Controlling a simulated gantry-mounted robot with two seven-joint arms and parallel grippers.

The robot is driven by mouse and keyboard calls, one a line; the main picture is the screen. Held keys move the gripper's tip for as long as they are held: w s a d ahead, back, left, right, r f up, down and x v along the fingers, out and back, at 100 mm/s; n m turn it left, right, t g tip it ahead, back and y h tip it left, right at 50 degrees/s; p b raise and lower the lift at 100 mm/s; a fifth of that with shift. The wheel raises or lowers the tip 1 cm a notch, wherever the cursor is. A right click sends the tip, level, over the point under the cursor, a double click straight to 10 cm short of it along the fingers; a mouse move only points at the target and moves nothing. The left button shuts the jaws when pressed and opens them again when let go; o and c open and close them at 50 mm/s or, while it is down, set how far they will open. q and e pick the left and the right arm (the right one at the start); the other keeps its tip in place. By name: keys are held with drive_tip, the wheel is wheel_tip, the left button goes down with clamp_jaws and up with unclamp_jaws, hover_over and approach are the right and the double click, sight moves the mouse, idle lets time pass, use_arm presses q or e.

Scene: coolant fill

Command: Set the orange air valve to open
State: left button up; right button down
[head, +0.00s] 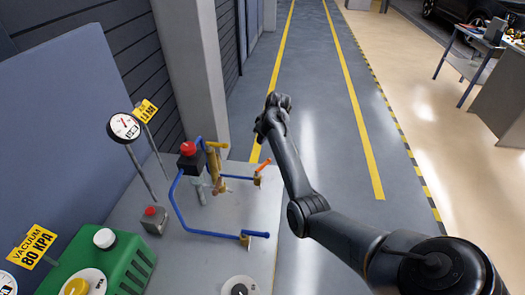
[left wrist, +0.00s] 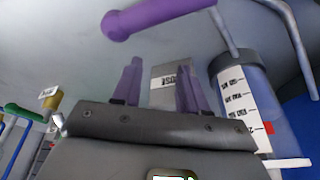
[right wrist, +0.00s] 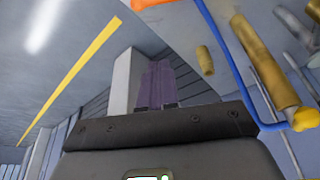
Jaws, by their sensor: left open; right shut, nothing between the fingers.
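The orange air valve handle (head: 263,165) sits on a brass body at the end of a blue pipe, at the right edge of the grey bench. The handle slants up and to the right, at an angle to the pipe. Part of an orange lever (right wrist: 150,3) shows at the top of the right wrist view. My right gripper (head: 272,108) is beyond the handle, above the floor lane, apart from it. In the right wrist view its fingers (right wrist: 157,86) are together and empty. My left gripper (left wrist: 157,86) is open and empty, seen only in its wrist view.
The bench (head: 205,243) carries a brass fitting (head: 214,170), a blue-handled valve (head: 256,234), a red-topped box (head: 153,221), a pressure gauge (head: 124,127) and a green unit (head: 112,265). A purple bar (left wrist: 160,15) and a graduated cylinder (left wrist: 245,100) are near my left gripper.

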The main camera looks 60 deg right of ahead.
sight(263, 167)
use_arm(q)
drive_tip(key=shift+a+f+b, duration=0.1)
drive_tip(key=shift+f+b, duration=0.8)
drive_tip(key=shift+f, duration=0.05)
drive_tip(key=shift+r+p, duration=0.3)
use_arm(e)
wheel_tip(263, 167, down, 10)
drive_tip(key=shift+s+r, duration=0.15)
drive_tip(key=shift+s, duration=0.25)
drive_tip(key=shift+a, duration=0.1)
use_arm(q)
drive_tip(key=shift+r, duration=0.15)
